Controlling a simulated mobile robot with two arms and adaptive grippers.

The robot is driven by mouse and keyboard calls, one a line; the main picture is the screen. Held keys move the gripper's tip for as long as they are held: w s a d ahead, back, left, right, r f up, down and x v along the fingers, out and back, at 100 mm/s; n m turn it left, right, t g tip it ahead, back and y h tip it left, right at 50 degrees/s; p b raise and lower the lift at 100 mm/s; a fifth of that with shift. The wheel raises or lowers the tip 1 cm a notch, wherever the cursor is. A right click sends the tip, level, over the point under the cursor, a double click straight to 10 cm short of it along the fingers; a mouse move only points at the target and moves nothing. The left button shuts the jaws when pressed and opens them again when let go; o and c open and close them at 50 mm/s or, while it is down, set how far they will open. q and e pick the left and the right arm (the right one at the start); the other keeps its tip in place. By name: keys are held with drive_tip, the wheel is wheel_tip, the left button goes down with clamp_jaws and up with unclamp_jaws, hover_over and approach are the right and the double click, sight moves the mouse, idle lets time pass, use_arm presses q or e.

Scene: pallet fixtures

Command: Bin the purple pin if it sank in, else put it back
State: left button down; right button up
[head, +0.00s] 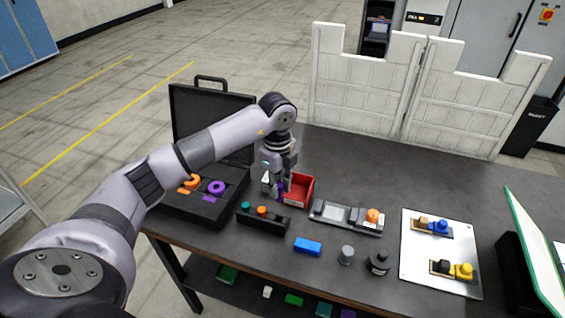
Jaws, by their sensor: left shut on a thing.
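My left gripper (280,182) points down above the table and is shut on the purple pin (281,190), of which only a small part shows. The pin is at the left side of the red bin (306,188); I cannot tell whether it is over the bin or just beside it. The gripper hides part of the bin. A black block (272,224) stands in front, with a teal pin (248,208) and an orange pin (261,211) in it. My right gripper is not in view.
An open black case (205,215) with orange and purple parts stands at the left. A grey device (345,217), a blue block (308,246), a grey cylinder (346,255), a black weight (379,263) and a white plate (425,258) lie to the right. The table's back right is clear.

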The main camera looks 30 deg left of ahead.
sight(278, 201)
use_arm(q)
drive_tip(key=shift+s+f, duration=0.2)
drive_tip(key=shift+f, duration=0.4)
drive_tip(key=shift+w+f+b, duration=0.1)
drive_tip(key=shift+f+b, duration=0.2)
drive_tip(key=shift+b, duration=0.15)
drive_tip(key=shift+a+f+b, duration=0.1)
drive_tip(key=shift+f+b, duration=0.4)
drive_tip(key=shift+f, duration=0.3)
drive_tip(key=shift+f+b, duration=0.6)
drive_tip(key=shift+f, duration=0.1)
drive_tip(key=shift+f+b, duration=0.45)
drive_tip(key=shift+f, duration=0.5)
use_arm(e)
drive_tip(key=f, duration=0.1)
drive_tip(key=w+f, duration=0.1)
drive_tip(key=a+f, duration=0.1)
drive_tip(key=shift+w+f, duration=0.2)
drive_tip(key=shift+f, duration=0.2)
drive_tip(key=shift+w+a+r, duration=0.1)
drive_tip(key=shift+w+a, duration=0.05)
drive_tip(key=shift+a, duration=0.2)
